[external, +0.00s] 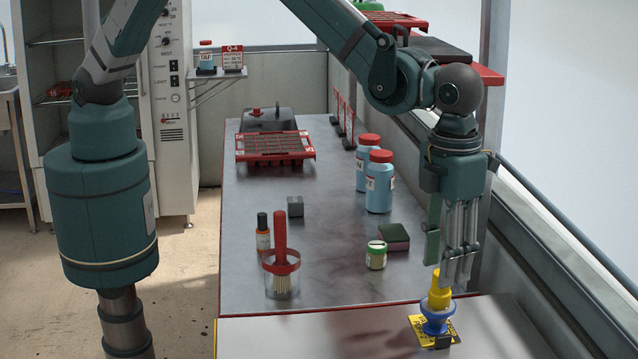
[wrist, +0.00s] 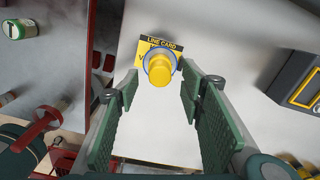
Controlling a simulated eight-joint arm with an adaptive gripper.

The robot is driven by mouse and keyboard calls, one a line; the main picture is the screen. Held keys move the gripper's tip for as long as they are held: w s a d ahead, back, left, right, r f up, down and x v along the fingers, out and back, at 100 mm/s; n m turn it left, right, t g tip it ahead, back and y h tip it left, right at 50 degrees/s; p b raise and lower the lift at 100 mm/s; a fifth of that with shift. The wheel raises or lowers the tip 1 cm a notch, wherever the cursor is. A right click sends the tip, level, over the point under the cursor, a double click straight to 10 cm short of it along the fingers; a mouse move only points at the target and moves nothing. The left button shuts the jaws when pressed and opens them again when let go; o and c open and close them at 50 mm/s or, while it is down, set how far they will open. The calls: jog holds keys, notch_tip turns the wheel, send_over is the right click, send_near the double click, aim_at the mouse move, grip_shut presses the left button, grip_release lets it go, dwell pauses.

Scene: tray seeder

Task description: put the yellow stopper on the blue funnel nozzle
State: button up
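The yellow stopper (external: 439,291) stands upright at the top of the blue funnel nozzle (external: 435,321) in the external view. In the wrist view the stopper (wrist: 160,71) covers the middle of the funnel, whose blue rim (wrist: 149,62) shows around it. How deep the stopper sits is hard to tell. My gripper (external: 456,277) points down just behind and above the stopper. In the wrist view my gripper (wrist: 159,90) has its green fingers spread, with visible gaps between them and the stopper. It is open and empty.
A yellow-and-black line card (external: 451,330) lies under the funnel on the pale front surface. The surface around the funnel is mostly clear.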

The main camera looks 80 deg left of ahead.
jog(key=shift+r, duration=3.45)
